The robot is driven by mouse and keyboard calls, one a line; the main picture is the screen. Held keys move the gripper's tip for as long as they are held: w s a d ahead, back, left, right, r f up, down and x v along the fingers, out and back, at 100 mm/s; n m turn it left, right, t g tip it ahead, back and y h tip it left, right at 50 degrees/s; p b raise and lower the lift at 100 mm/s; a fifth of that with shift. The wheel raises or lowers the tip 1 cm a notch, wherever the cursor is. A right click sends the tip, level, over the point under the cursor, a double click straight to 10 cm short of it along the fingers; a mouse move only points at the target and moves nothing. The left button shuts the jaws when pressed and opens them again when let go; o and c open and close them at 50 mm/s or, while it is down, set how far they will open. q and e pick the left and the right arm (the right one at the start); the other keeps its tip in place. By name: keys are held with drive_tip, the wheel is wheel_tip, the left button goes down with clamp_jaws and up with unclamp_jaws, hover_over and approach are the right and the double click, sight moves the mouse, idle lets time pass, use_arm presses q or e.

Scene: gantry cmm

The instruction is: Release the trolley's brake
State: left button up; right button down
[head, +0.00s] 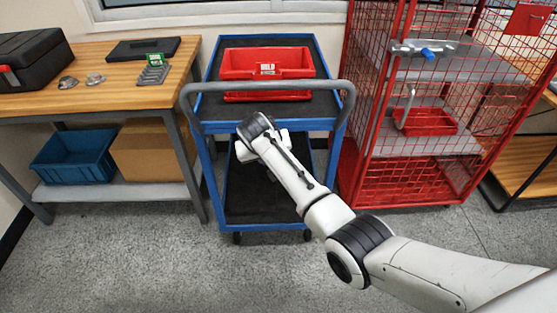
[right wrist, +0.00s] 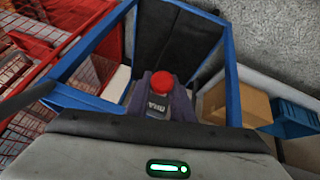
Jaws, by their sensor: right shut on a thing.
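The trolley (head: 215,165) has a blue frame, dark decks and a grey push handle (head: 270,87), and stands upright ahead of me. My right arm reaches to its near side, below the handle; in the head view the wrist hides the fingertips. In the right wrist view, a round red knob (right wrist: 162,82) with a dark lettered tag (right wrist: 157,104) sits between the grey fingers of my right gripper (right wrist: 161,94), which is shut on it. The knob stands in front of the trolley's blue frame (right wrist: 232,90). My left gripper is not in view.
A red bin (head: 240,62) sits on the trolley's top deck. A wooden workbench (head: 100,75) with a blue crate (head: 75,157) and a cardboard box (head: 150,150) below stands left. A red mesh cage (head: 370,100) stands close on the right. The floor in front is clear.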

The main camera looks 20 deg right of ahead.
drive_tip(key=shift+w+r+g, duration=0.25)
drive_tip(key=shift+w+g, duration=0.05)
idle(0.4)
drive_tip(key=c, duration=1.5)
unclamp_jaws()
drive_tip(key=shift+d, duration=0.1)
drive_tip(key=shift+c, duration=0.2)
drive_tip(key=shift+s, duration=0.1)
drive_tip(key=shift+s+r+p, duration=0.15)
drive_tip(key=shift+r+p, duration=0.15)
drive_tip(key=shift+r, duration=0.05)
drive_tip(key=p+v, duration=0.1)
drive_tip(key=v, duration=0.8)
drive_tip(key=shift+r, duration=0.2)
